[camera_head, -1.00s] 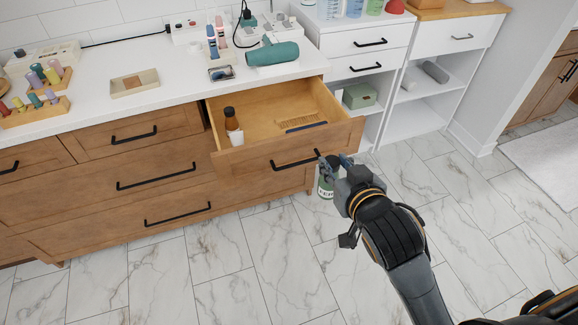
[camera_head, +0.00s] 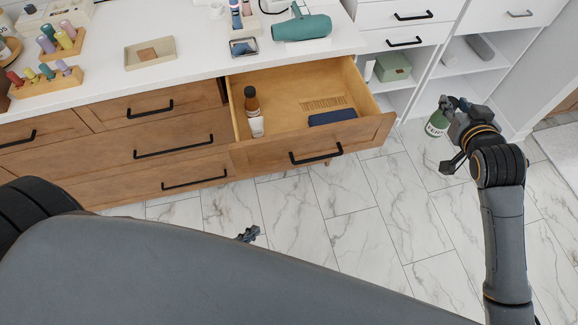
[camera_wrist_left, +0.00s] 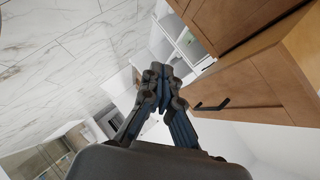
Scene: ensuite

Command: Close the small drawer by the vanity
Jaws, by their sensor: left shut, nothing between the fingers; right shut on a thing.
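The small wooden drawer (camera_head: 312,150) by the vanity stands open, with its black bar handle (camera_head: 316,154) on the front. It holds an amber bottle (camera_head: 251,100) with a white lower part, a comb (camera_head: 323,104) and a dark blue item (camera_head: 332,117). My left gripper (camera_head: 249,233) shows past my forearm, apart from the drawer front and below it in the picture. In the left wrist view its fingers (camera_wrist_left: 160,75) are shut and empty, beside the drawer front's handle (camera_wrist_left: 211,105). My right gripper (camera_head: 453,107) is shut on a green labelled container (camera_head: 437,123), right of the drawer.
The white counter (camera_head: 200,55) above carries a tray (camera_head: 150,53), a teal hair dryer (camera_head: 302,28), a phone-like item (camera_head: 243,46) and coloured bottles in wooden racks. A white shelf unit (camera_head: 405,20) stands right of the vanity. Marble floor (camera_head: 330,235) in front is clear.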

